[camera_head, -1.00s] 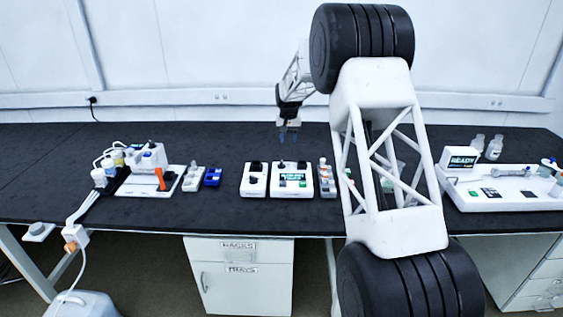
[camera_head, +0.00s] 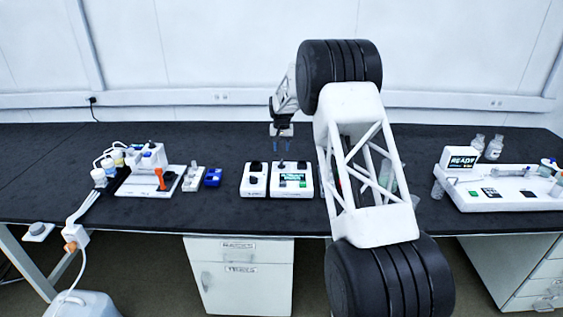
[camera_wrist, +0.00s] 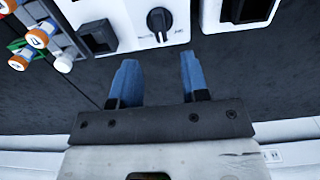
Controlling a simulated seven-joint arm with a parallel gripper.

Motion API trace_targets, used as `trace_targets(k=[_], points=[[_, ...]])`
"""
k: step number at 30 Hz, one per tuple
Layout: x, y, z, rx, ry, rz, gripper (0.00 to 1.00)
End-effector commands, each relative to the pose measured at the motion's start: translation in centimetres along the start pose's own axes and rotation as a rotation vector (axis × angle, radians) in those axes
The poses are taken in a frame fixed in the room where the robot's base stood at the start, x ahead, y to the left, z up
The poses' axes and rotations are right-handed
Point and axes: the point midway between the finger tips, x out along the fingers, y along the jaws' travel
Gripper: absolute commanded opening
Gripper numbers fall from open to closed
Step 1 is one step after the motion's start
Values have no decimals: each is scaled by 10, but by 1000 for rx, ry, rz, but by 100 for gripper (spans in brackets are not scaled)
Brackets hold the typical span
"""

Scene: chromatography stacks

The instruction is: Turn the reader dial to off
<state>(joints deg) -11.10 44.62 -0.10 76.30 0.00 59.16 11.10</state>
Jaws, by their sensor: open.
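The reader (camera_head: 305,192) is a white box with a lit green-and-black screen near the middle of the bench. Its dial (camera_head: 281,164) is a small black knob at the back left of the box's top. In the wrist view the dial (camera_wrist: 159,22) shows large, with small printed marks below it that I cannot read surely. My gripper (camera_head: 281,147) is open and empty, its two blue fingers pointing down just behind and above the dial. In the wrist view the gripper (camera_wrist: 156,68) is apart from the dial, which lies beyond the gap between the fingertips.
Another white box (camera_head: 254,190) with a black part stands close left of the reader. A rack of orange-capped vials (camera_wrist: 40,38) lies beside the reader. A blue block (camera_head: 213,177) and a white instrument (camera_head: 510,200) stand farther off. The dark bench (camera_head: 215,145) behind is clear.

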Motion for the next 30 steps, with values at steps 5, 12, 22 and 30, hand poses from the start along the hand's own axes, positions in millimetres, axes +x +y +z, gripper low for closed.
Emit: trace_targets(k=[5,12,22,30], points=[[13,0,0,0,-3,1,42],[39,0,0,0,-2,0,42],[71,0,0,0,-1,0,42],[76,0,0,0,0,0,42]])
